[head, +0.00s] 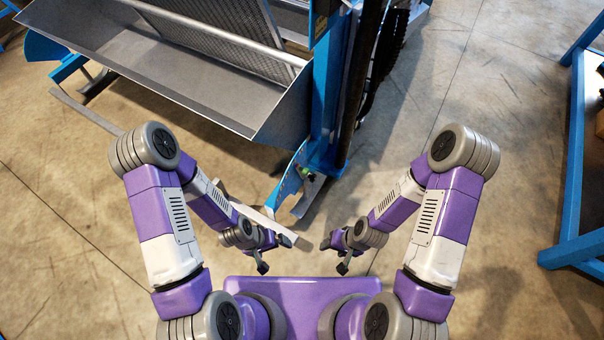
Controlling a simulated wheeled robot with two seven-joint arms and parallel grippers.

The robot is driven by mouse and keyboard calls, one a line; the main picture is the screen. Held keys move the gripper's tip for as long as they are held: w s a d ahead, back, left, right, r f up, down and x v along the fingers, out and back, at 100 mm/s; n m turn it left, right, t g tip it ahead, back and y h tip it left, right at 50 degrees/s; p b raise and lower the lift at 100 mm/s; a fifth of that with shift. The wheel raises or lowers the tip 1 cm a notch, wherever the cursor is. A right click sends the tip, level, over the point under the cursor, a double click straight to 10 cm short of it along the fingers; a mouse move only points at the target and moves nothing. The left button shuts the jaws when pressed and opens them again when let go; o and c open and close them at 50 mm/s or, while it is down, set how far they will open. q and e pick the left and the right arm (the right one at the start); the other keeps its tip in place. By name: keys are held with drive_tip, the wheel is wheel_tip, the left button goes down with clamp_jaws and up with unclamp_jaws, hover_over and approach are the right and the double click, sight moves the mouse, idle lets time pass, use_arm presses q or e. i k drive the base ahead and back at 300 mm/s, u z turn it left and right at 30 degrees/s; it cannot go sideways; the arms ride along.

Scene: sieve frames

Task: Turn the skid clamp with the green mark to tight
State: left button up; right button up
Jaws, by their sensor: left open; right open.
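A small green mark (307,171) shows at the foot of the blue upright, beside a curved blue plate (286,188) with a scale-like edge. The clamp there is too small to make out, and I cannot tell its setting. A grey skid (309,196) lies on the floor under it. My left gripper (275,254) is open and empty, nearer to me than the mark and to its left. My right gripper (333,256) is open and empty, nearer to me and slightly right of the mark. Both are apart from the clamp.
A large grey trough (180,75) with a mesh screen (225,30) fills the upper left, joined to a blue upright (328,95). A long pale bar (88,113) runs behind my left arm to near my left gripper. A blue bench frame (575,150) stands right. Floor between is clear.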

sight(312, 177)
drive_tip(key=u, duration=0.55)
drive_tip(key=k, duration=1.3)
drive_tip(key=z, duration=0.3)
drive_tip(key=i, duration=0.7)
drive_tip(key=z, duration=0.55)
drive_tip(key=i, duration=0.85)
drive_tip(key=u, duration=0.85)
drive_tip(key=i, duration=0.3)
drive_tip(key=u, duration=0.2)
